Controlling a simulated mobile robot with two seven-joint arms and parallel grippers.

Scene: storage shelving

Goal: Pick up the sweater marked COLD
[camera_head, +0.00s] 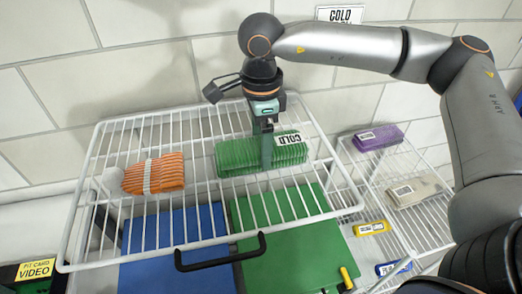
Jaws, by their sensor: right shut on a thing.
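The green folded sweater (240,156) with a white COLD label lies on the white wire shelf (72,222). My right gripper (266,160) comes down over it from above and is shut on it. One finger shows in front of the sweater; the other is hidden. The sweater appears to be at the shelf's surface; I cannot tell whether it is lifted. My left gripper is not in view.
An orange folded garment (155,174) lies on the shelf at left. Purple (378,137) and beige (415,190) folded items lie on the right rack. Blue (170,235) and green (290,260) panels with a black handle show below.

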